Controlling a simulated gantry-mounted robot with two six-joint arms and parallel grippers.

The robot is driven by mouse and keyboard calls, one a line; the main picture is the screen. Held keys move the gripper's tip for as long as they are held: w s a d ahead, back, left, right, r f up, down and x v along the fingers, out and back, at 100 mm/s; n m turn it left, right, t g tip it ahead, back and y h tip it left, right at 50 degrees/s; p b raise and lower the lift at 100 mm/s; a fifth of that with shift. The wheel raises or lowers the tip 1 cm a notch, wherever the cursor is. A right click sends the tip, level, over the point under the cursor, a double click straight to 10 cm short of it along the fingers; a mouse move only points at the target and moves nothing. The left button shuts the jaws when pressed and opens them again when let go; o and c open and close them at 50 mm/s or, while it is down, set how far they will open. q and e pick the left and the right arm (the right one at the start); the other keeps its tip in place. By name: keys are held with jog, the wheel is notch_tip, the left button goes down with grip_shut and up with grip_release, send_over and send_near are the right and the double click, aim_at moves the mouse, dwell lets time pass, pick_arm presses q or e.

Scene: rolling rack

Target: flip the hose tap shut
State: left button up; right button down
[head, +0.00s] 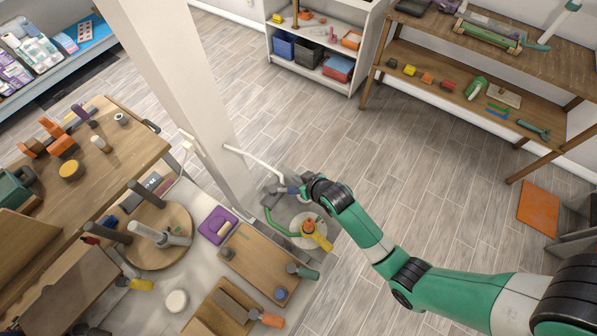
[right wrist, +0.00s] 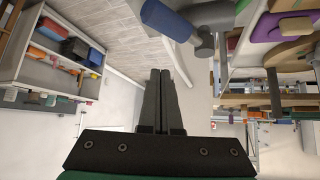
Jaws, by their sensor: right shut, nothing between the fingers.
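The hose tap (head: 272,193) is a small grey fitting at the end of a white pipe by the post's foot. Its blue lever (head: 293,190) sticks out toward my right gripper (head: 305,187). In the right wrist view the blue lever (right wrist: 167,20) and the grey tap body (right wrist: 204,40) show at the top, just beyond the fingertips. The right gripper (right wrist: 160,72) is shut and empty, with a small gap to the lever in that view. Contact cannot be told from the head view. A green hose (head: 275,225) curves from the tap. My left gripper is not in view.
The white post (head: 180,90) rises close behind the tap. A yellow-orange nozzle (head: 316,236) stands on a round base right of the hose. A purple item (head: 218,225) and wooden boards (head: 262,262) lie in front.

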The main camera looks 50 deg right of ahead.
jog(key=shift+s+a+r+p, duration=0.3)
jog(key=shift+s+a+r, duration=0.1)
jog(key=shift+r, duration=0.2)
jog(key=shift+s+a+r+p, duration=0.25)
jog(key=shift+a+r+p, duration=0.1)
jog(key=shift+r, duration=0.2)
jog(key=w+a+r+t, duration=0.25)
jog(key=w+r, duration=0.25)
jog(key=r, duration=0.6)
jog(key=w+a+r+n+t+y, duration=0.1)
jog(key=w+a+r+t, duration=0.2)
jog(key=r, duration=0.9)
jog(key=w+a+r+t, duration=0.1)
jog(key=w+r+t, duration=0.2)
jog(key=w+r, duration=0.55)
jog(key=s+a+r+n+t+y, duration=0.1)
jog(key=s+a+r+t, duration=0.2)
jog(key=r, duration=0.9)
jog(key=s+r+t, duration=0.3)
jog(key=s+r, duration=0.2)
jog(key=r, duration=0.7)
jog(key=s+a+r+n+t+y, duration=0.1)
jog(key=s+r+t, duration=0.3)
jog(key=s+r, duration=0.8)
jog(key=shift+s+a+r+n+t+y, duration=0.15)
jog(key=shift+a+r+n+t+y, duration=0.2)
jog(key=shift+r+n+y, duration=0.25)
